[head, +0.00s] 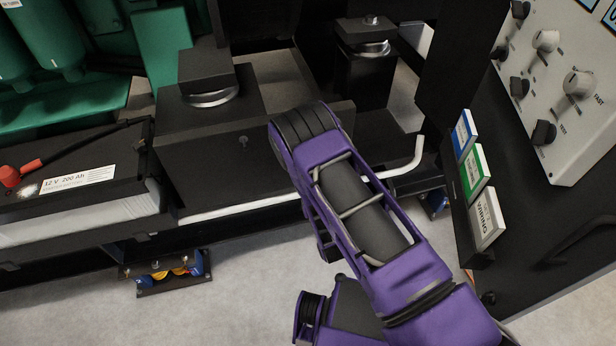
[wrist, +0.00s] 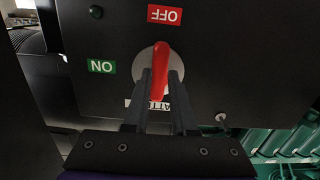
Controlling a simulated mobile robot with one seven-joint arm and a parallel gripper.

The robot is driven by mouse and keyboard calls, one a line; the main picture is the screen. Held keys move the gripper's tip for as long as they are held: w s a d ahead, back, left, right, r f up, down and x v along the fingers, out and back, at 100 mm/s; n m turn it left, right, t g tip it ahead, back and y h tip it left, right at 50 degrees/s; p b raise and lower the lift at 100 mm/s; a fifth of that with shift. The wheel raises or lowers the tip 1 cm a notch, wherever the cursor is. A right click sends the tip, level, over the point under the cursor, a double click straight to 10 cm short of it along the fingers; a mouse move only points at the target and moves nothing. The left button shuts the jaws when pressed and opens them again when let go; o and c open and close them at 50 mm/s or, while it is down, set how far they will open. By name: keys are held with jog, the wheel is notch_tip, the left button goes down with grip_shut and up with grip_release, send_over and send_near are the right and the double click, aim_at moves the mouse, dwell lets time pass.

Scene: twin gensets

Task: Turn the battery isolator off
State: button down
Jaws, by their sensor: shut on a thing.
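The battery isolator's red handle (wrist: 161,68) stands out from a pale round plate (wrist: 144,60) on a black panel in the wrist view. A red OFF label (wrist: 165,15) is above it and a green ON label (wrist: 102,66) is to its left; their lettering is upside down here. The handle runs nearly up and down in this view, in line with the OFF label. My gripper (wrist: 160,77) is shut on the handle, one finger on each side. The lettering on a white label below is partly hidden by my fingers. The isolator cannot be made out in the head view.
In the head view a black battery (head: 75,190) with a red terminal cap is at left. A grey control panel (head: 562,90) with knobs is at right, near several coloured booklets (head: 472,165). Green machinery (wrist: 285,142) shows at lower right in the wrist view.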

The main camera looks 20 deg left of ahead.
jog(key=shift+w+a+r+m+t, duration=0.2)
jog(key=shift+w+r, duration=0.3)
jog(key=shift+r, duration=0.2)
jog(key=shift+w+a+r+m+t, duration=0.1)
jog(key=shift+w+a+r+t, duration=0.1)
jog(key=shift+w+r, duration=0.4)
jog(key=c, duration=0.7)
grip_release()
jog(key=shift+d+r, duration=0.1)
jog(key=shift+s, duration=0.15)
jog(key=shift+g, duration=0.3)
jog(key=shift+a+f+p+v, duration=0.1)
jog(key=shift+f+v, duration=0.3)
jog(key=shift+v, duration=2.8)
jog(key=shift+a+f+p+v, duration=0.15)
jog(key=shift+f+v, duration=0.3)
jog(key=shift+v, duration=2.75)
jog(key=shift+f+p+v, duration=0.1)
jog(key=shift+f+v, duration=0.3)
jog(key=shift+v, duration=2.85)
jog(key=shift+s, duration=0.15)
